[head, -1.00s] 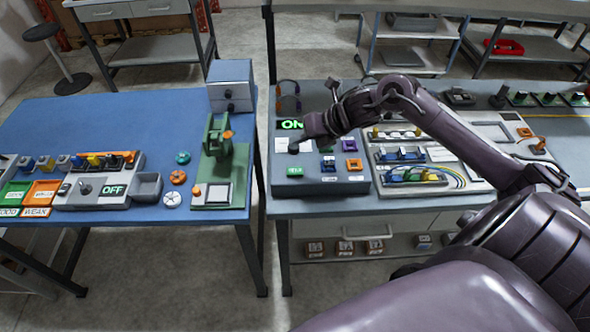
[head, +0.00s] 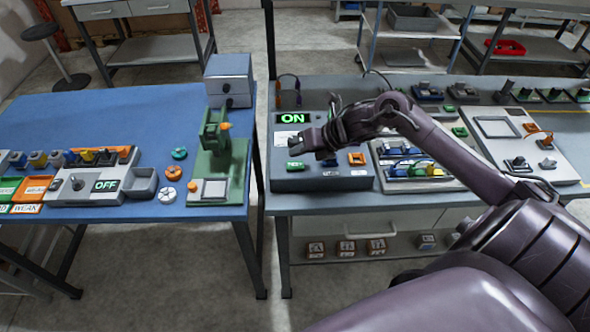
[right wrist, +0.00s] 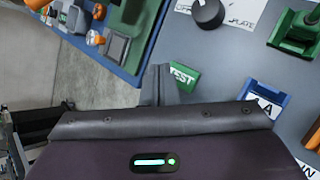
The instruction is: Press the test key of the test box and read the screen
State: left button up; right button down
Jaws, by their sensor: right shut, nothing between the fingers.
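The test box (head: 282,180) is a grey case at the front left of the right-hand bench. Its screen (head: 292,118) reads ON in green. The green test key (head: 295,166) sits at its front left and shows beside my fingers in the right wrist view (right wrist: 186,78), marked TEST. My right gripper (head: 317,148) is shut and empty, over the box just behind and right of the key. Its fingers (right wrist: 159,84) overlap the key's left edge in the wrist view; I cannot tell whether they touch. My left gripper is not in view.
A black knob (right wrist: 209,13), a green socket (right wrist: 298,32) and a blue socket marked A (right wrist: 263,104) are on the box top. A trainer board with cables (head: 415,172) stands to the right. A blue table (head: 90,115) with a green press (head: 222,157) is left, across a gap.

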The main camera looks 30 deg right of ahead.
aim_at(290, 163)
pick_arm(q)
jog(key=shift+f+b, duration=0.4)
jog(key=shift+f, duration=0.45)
pick_arm(e)
jog(key=shift+f, duration=0.85)
dwell(0.5)
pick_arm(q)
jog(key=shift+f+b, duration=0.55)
pick_arm(e)
jog(key=shift+f, duration=0.4)
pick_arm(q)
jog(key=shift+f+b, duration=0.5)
pick_arm(e)
jog(key=shift+f, duration=0.55)
jog(key=shift+r, duration=0.1)
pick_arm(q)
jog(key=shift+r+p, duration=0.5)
pick_arm(e)
jog(key=shift+r, duration=0.85)
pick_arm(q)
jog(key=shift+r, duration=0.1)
pick_arm(e)
jog(key=shift+r, duration=0.1)
jog(key=shift+r+p, duration=1.65)
jog(key=shift+r, duration=0.8)
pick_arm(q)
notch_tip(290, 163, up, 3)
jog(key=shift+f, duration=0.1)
